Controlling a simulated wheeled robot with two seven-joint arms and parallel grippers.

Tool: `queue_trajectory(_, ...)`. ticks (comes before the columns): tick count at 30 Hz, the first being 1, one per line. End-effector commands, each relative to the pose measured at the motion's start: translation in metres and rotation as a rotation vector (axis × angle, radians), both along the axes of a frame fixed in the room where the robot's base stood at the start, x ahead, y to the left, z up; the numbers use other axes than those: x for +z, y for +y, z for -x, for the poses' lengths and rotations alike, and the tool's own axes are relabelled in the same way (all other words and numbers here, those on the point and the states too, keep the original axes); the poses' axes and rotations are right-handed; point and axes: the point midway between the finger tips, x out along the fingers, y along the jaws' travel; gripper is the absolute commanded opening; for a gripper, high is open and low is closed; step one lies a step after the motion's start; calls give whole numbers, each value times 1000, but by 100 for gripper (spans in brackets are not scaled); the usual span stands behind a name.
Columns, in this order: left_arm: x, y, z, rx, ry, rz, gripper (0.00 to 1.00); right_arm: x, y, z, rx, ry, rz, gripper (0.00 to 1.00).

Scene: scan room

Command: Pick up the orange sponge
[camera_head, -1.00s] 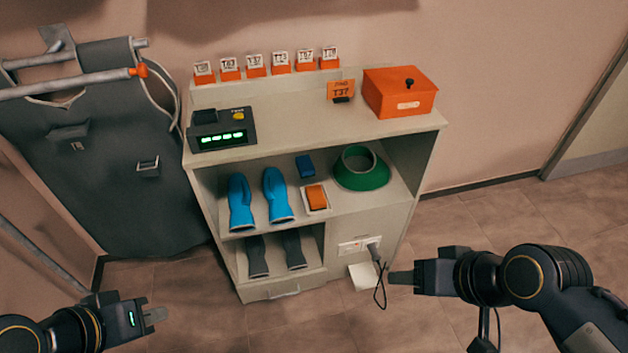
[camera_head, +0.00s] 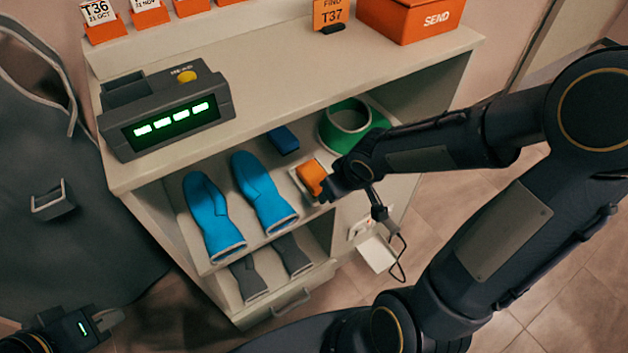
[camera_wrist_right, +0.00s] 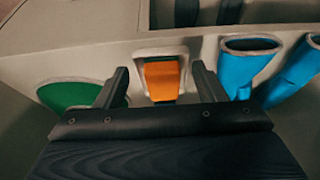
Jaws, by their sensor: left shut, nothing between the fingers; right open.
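The orange sponge (camera_head: 312,176) sits in a small white tray (camera_head: 297,178) on the cabinet's upper shelf. My right gripper (camera_head: 332,190) is in front of the tray in the head view and hides part of it. In the right wrist view the sponge (camera_wrist_right: 162,80) shows between the two open fingers of my right gripper (camera_wrist_right: 162,85). The fingers appear short of it, with nothing held. My left gripper (camera_head: 108,320) is shut and empty at the lower left, away from the cabinet.
Blue gloves (camera_head: 262,192) lie left of the tray, a blue block (camera_head: 283,140) behind it. A green ring-shaped collar (camera_head: 375,132) is to the right. The cabinet top (camera_head: 280,75) overhangs the shelf.

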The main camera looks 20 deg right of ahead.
Motion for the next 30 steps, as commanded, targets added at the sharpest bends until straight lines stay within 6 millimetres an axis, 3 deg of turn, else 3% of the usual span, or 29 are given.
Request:
queue_trajectory(3, -2, 0, 0, 0, 0, 0, 0, -1, 4, -26, 2, 1, -1, 64)
queue_trajectory(9, -2, 0, 0, 0, 0, 0, 0, 0, 7, -52, -2, 1, -1, 64)
queue_trajectory(15, -3, 0, 0, 0, 1, 0, 0, 0, 10, -65, -2, 2, 0, 64)
queue_trajectory(22, -21, 0, 0, 0, 1, 0, 0, -38, 12, -79, -1, 4, -1, 64)
queue_trajectory(30, -23, 0, 0, 0, 1, 0, 0, -46, 12, -84, -2, 1, -1, 64)
